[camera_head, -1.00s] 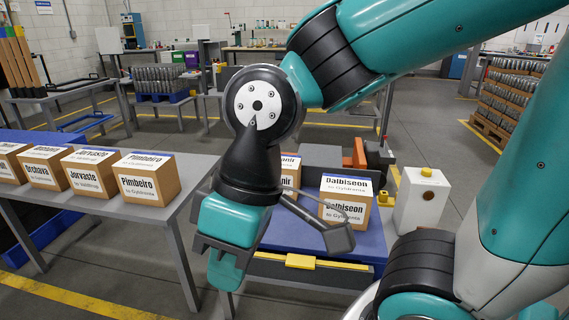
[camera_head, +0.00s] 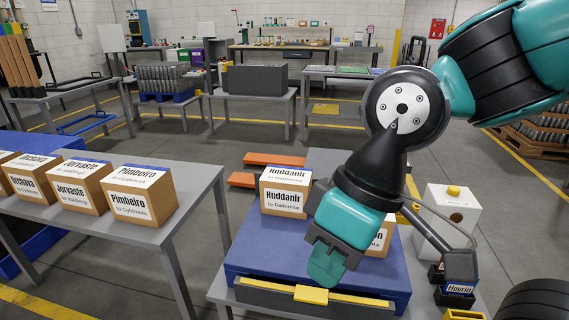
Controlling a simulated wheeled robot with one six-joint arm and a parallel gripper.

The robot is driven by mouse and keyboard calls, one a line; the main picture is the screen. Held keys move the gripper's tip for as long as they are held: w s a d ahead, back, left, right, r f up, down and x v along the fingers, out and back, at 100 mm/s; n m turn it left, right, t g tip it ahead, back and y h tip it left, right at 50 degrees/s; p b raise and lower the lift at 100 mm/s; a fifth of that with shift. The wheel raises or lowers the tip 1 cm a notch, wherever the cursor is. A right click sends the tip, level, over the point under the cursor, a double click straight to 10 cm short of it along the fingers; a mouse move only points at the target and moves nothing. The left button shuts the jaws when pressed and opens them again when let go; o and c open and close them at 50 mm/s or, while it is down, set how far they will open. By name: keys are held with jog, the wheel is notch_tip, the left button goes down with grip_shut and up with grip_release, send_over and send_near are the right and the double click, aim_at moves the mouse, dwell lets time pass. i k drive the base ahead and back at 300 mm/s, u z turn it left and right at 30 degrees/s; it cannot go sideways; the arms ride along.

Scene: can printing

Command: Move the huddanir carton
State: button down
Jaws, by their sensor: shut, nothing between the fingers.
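The Huddanir carton (camera_head: 285,193) is a brown box with white labels on its top and front. It stands upright on the blue-topped table (camera_head: 255,250) in the middle of the view. My gripper (camera_head: 325,268) is shut and empty, pointing down in front of and to the right of the carton. It overlaps the right edge of the carton in the picture; I cannot tell whether they touch. A second carton (camera_head: 382,238), mostly hidden behind my gripper, stands to the right on the same table.
Several labelled cartons, with the Pimbeiro carton (camera_head: 140,198) nearest, stand on a grey table (camera_head: 150,235) at the left. A white box with a yellow knob (camera_head: 446,215) stands right of the blue table. Small dark boxes (camera_head: 456,296) lie at the lower right.

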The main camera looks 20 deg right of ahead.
aim_at(284, 190)
jog(key=u, duration=0.05)
jog(key=i, duration=1.45)
